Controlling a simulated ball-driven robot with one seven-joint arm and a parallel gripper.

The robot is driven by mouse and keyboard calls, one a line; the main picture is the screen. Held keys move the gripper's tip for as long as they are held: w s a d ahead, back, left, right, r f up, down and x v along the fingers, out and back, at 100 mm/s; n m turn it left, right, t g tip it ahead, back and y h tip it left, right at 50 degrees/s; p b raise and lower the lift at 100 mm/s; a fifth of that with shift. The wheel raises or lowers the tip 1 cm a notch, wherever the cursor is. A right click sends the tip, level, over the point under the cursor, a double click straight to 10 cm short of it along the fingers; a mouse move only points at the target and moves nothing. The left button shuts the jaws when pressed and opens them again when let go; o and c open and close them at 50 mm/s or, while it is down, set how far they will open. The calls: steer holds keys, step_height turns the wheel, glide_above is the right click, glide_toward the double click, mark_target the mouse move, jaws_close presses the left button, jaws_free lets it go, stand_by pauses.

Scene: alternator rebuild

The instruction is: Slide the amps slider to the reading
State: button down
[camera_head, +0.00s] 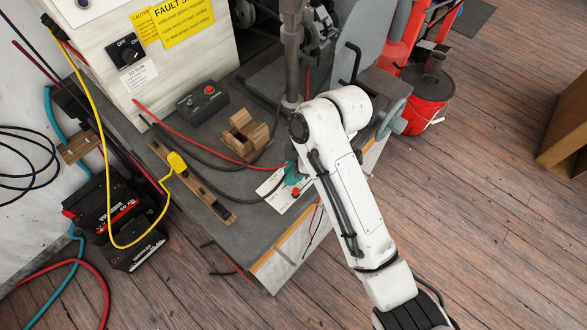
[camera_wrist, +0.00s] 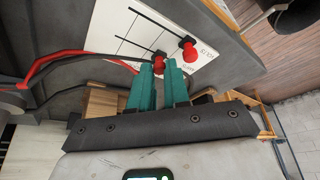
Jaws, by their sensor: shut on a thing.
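A white slider panel (camera_wrist: 135,28) with two dark slots and two red knobs fills the upper middle of the wrist view. In the head view the white panel (camera_head: 270,190) lies on the grey bench top. My gripper (camera_wrist: 163,68) has teal fingers and is shut on the nearer red slider knob (camera_wrist: 158,57), partly hidden between the fingertips. The other red knob (camera_wrist: 187,43) stands free, just right of the fingers. In the head view my gripper (camera_head: 291,176) is at the panel, largely hidden by my arm.
A black box with a red button (camera_head: 203,100) and a wooden block (camera_head: 247,135) stand on the bench (camera_head: 220,155). Red and black cables run across it toward the panel. A red bucket (camera_head: 428,100) stands behind right.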

steer(key=shift+s, duration=0.1)
stand_by(0.3)
steer(key=shift+s+a+r+p, duration=0.2)
steer(key=shift+s+a+p, duration=0.3)
steer(key=shift+p, duration=0.25)
steer(key=shift+s+f, duration=0.15)
steer(key=c, duration=1.4)
jaws_free()
steer(key=shift+s+a, duration=0.1)
steer(key=shift+a, duration=0.05)
